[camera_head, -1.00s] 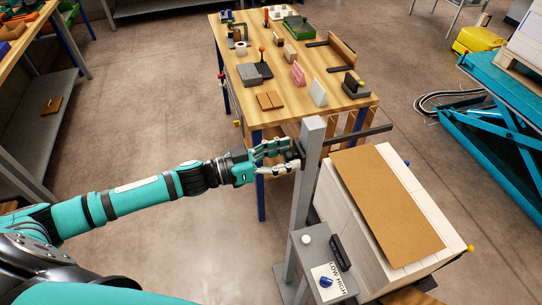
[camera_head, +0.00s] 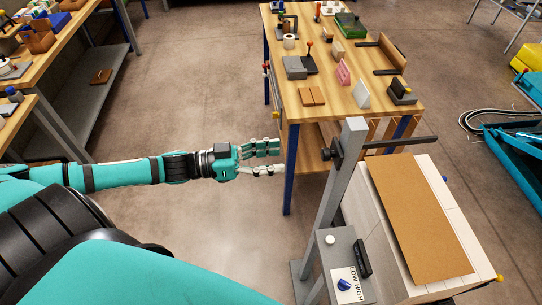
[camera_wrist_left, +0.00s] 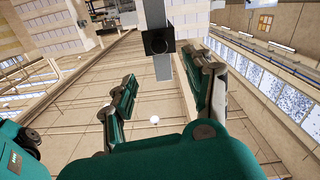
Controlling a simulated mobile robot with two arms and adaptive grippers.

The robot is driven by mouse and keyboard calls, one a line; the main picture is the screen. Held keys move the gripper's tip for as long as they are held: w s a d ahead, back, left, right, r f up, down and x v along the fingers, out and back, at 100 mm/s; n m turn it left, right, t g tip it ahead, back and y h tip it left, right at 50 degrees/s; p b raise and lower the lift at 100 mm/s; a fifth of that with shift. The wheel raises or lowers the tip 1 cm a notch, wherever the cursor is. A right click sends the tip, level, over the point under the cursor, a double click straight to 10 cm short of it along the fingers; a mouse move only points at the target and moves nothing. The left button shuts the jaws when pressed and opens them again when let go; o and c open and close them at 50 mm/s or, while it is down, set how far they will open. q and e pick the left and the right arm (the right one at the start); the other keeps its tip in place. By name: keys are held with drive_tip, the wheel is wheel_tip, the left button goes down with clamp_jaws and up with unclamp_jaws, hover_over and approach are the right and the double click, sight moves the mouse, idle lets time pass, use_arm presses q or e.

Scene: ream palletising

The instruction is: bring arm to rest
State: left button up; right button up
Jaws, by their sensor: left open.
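My left gripper (camera_head: 279,159) reaches in from the left in the head view, with its fingers spread and nothing between them. In the left wrist view its fingers (camera_wrist_left: 165,92) are apart and empty. The grey post (camera_head: 337,190) stands just right of the fingertips, with a visible gap. A black knob and dark bar are fixed near its top. The post and knob also show beyond the fingers in the left wrist view (camera_wrist_left: 160,42). My right gripper is not in view.
A wooden workbench (camera_head: 340,104) with small tools and blocks stands behind. A brown board (camera_head: 415,215) lies on a white stack at the right. A grey control box (camera_head: 345,275) with a LOW HIGH label is below the post. Open floor (camera_head: 200,100) lies left of the bench.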

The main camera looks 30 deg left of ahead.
use_arm(q)
drive_tip(key=shift+f, duration=0.1)
idle(0.3)
drive_tip(key=w+a+f+n+t+y+b, duration=0.1)
drive_tip(key=a+f+n+y, duration=0.2)
drive_tip(key=f, duration=0.6)
drive_tip(key=w+a+f+y+b, duration=0.1)
drive_tip(key=a+f+y+b, duration=0.15)
drive_tip(key=a+f, duration=0.45)
drive_tip(key=w+a+f+n+t+y+b, duration=0.1)
drive_tip(key=a+f+n+y, duration=0.2)
drive_tip(key=f, duration=0.7)
drive_tip(key=s+a+f+g+y+b, duration=0.15)
drive_tip(key=s+f+y, duration=0.3)
drive_tip(key=f, duration=0.75)
drive_tip(key=s+d+f+g+y+b, duration=0.1)
drive_tip(key=s+d+f+g, duration=0.15)
drive_tip(key=s+f, duration=0.65)
drive_tip(key=s+d+f+g+y+b, duration=0.1)
drive_tip(key=s+f+g, duration=0.2)
drive_tip(key=s+f, duration=0.55)
drive_tip(key=s+d+f+g+b, duration=0.1)
drive_tip(key=s+d+f+g, duration=0.1)
drive_tip(key=s+d+f, duration=0.3)
drive_tip(key=s+d+f+g, duration=0.3)
drive_tip(key=s+d+f, duration=0.2)
drive_tip(key=s, duration=0.6)
drive_tip(key=shift+d+f+h+b, duration=0.35)
drive_tip(key=shift+h, duration=0.05)
